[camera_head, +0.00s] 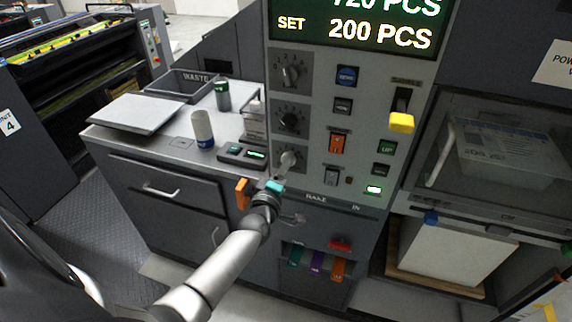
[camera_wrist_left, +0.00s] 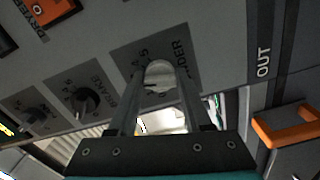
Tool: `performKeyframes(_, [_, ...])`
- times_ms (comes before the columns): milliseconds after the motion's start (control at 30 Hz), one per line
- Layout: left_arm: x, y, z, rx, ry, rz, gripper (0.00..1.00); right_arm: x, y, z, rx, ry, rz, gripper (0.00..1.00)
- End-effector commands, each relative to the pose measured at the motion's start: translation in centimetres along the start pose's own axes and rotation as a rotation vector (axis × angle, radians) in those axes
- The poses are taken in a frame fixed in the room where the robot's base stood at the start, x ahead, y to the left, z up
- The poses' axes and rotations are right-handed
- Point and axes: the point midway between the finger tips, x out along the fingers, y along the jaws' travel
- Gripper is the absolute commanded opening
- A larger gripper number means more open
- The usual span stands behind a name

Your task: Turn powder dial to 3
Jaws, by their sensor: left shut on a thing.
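The powder dial (camera_wrist_left: 158,74) is the knob on a dark plate whose visible lettering ends in "DER", with a "5" legible. In the head view its plate (camera_head: 276,153) is the lowest of three in the left column of the grey control panel. My left gripper (camera_wrist_left: 160,80) reaches up from below with its two fingers around the knob, shut on it. The left gripper (camera_head: 286,163) also shows in the head view, at the dial. The fingers cover most of the knob and scale, so the pointer's setting cannot be read. My right gripper is not in view.
A brake dial (camera_wrist_left: 85,102) sits beside the powder dial. Several switches and buttons, including an orange rocker (camera_head: 338,143) and a yellow lever (camera_head: 401,122), are to the right. A display (camera_head: 360,22) is above.

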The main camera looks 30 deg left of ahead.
Motion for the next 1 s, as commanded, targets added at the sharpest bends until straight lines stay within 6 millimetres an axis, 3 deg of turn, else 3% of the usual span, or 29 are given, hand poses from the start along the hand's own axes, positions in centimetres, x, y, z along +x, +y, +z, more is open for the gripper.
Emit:
performKeyframes(433, [-0.02,-0.06,0.10,0.008,-0.002,-0.001,0.00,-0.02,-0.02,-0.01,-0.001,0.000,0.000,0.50])
performKeyframes(467, [-0.02,-0.06,0.10,0.008,-0.002,-0.001,0.51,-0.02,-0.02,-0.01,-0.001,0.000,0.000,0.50])
performKeyframes(700, [-0.02,-0.04,0.06,0.008,-0.001,-0.001,0.78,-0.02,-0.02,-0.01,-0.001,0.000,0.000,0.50])
performKeyframes(1000, [-0.17,-0.03,0.02,0.008,-0.001,-0.001,0.79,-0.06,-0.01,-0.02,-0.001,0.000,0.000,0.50])
